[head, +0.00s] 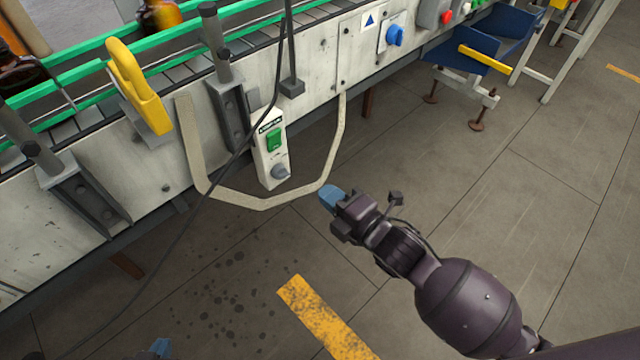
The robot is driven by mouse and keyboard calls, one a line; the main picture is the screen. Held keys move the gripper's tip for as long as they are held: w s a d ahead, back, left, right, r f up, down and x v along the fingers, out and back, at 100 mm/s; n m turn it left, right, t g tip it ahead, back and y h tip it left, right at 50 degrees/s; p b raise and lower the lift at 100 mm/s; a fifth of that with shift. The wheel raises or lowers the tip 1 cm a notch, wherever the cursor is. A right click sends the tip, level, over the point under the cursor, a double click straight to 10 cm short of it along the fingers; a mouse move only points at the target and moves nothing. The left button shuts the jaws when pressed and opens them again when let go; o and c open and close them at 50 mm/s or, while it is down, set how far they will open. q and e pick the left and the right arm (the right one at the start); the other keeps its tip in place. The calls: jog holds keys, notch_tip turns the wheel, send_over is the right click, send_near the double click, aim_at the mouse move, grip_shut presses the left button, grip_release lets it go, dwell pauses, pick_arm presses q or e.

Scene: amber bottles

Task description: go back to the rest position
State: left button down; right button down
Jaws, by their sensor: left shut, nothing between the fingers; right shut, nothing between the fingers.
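My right gripper (331,198) is in the middle of the head view, over the floor in front of the conveyor. Its blue fingertips are shut with nothing between them. Its dark arm comes in from the lower right. Only the blue tip of my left gripper (160,347) shows at the bottom edge, left of the middle. It is shut and empty, and the rest of that arm is out of the picture. Both grippers are apart from the conveyor.
The conveyor (315,68) with green rails runs across the top left. An amber bottle (165,15) stands on it, partly cut off. A yellow bracket (137,85), a switch box (270,150) and a hanging cable stick out in front. Blue trays (490,38) stand upper right.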

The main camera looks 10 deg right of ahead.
pick_arm(q)
jog(key=shift+s, duration=0.1)
pick_arm(e)
jog(key=shift+s+d, duration=0.1)
jog(key=shift+s, duration=0.05)
dwell(0.3)
